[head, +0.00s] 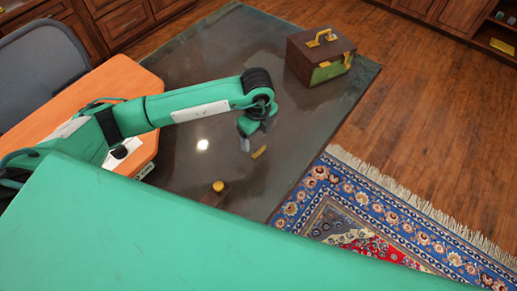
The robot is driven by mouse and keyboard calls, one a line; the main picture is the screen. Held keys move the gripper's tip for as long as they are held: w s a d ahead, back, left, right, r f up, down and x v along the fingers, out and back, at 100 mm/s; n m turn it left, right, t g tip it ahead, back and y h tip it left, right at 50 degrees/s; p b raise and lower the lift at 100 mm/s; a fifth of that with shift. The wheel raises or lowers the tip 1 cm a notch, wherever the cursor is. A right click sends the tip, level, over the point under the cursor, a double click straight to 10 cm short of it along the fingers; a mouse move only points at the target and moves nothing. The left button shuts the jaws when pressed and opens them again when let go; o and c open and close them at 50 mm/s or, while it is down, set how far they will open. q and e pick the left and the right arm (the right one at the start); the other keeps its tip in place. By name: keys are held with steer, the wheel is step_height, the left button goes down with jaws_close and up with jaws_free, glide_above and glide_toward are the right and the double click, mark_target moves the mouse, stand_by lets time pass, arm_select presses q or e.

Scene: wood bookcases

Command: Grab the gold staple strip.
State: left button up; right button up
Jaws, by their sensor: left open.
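A small gold strip (259,152), which looks like the staple strip, lies on the dark tabletop near the middle of the head view. My left gripper (257,139) comes in from the left and points down just above and beside the strip in the picture. Its jaws are open, with the strip showing just past the fingertips. I cannot tell the exact height of the fingers over the table. Nothing shows between the fingers. My right gripper is out of view.
A brown and green box (320,58) with gold handle and clasps stands at the table's far right corner. A small brown object with a round yellow top (218,186) sits nearer. An orange wooden surface (118,84) and grey chair (40,68) are at left. A patterned rug (385,215) lies right.

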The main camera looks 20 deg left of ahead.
mark_target(258, 151)
arm_select(q)
steer(key=shift+f, duration=0.8)
steer(key=f, duration=0.1)
steer(key=f+p, duration=0.2)
steer(key=f, duration=0.1)
steer(key=shift+s+d, duration=0.1)
steer(key=shift+s, duration=0.15)
steer(key=shift+f, duration=0.65)
steer(key=c, duration=1.1)
steer(key=shift+o, duration=0.2)
steer(key=shift+r, duration=0.1)
